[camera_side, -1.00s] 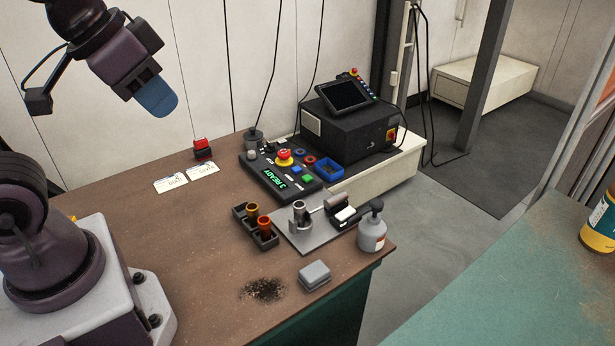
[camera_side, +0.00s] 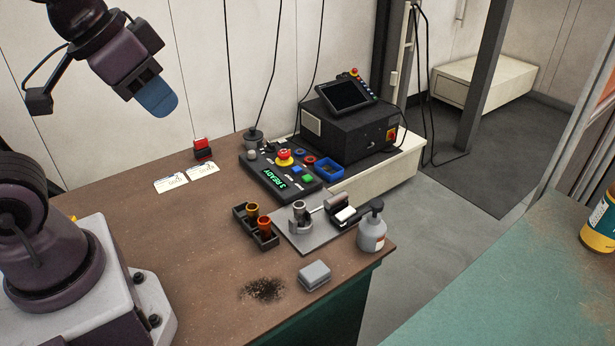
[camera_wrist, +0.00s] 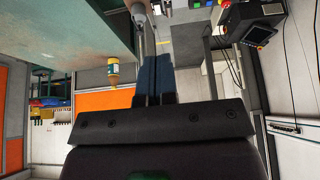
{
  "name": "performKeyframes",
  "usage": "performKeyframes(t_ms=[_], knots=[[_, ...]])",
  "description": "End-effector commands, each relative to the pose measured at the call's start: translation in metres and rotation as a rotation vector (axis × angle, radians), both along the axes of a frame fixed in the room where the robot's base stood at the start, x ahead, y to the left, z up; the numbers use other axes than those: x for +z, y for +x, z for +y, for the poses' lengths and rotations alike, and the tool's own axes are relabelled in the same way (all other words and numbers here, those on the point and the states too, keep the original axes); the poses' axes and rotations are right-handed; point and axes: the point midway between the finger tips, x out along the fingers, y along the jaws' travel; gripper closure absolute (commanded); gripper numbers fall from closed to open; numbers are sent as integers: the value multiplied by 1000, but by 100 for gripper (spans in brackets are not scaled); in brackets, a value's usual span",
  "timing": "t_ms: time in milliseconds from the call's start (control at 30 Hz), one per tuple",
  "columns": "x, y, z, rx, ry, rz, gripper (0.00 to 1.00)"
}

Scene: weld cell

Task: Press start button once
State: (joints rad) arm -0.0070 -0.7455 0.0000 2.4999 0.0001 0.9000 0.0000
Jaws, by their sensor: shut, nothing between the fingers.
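The control box (camera_side: 276,187) lies on the brown table and its green display reads "3 READY". It carries a red mushroom button (camera_side: 284,157), a green button (camera_side: 307,178), a blue button (camera_side: 296,169) and ring-shaped controls. I cannot read which one is labelled start. My gripper (camera_side: 163,104) is at the upper left in the side view, well above the table and apart from the box. Its blue fingers are shut and empty; they also show in the wrist view (camera_wrist: 153,78).
A black machine with a tilted screen (camera_side: 346,94) stands behind the box. In front are a cup holder (camera_side: 241,213), a metal fixture plate (camera_side: 311,236), a spray bottle (camera_side: 372,232) and a grey block (camera_side: 314,275). A red stamp-like item (camera_side: 203,149) and cards (camera_side: 171,184) lie left.

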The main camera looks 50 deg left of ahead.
Motion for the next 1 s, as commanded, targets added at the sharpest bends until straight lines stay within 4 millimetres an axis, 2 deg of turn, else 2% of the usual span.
performKeyframes(t_ms=[167, 367, 667, 867, 1000], knots=[[-19, 7, 6, 31, 0, 100, 100], [-46, 36, 19, 87, -8, 235, 100], [-97, 109, 45, 245, -59, 266, 100], [-145, 161, 67, 382, -115, 218, 100], [-184, 197, 83, 494, -168, 153, 100]])
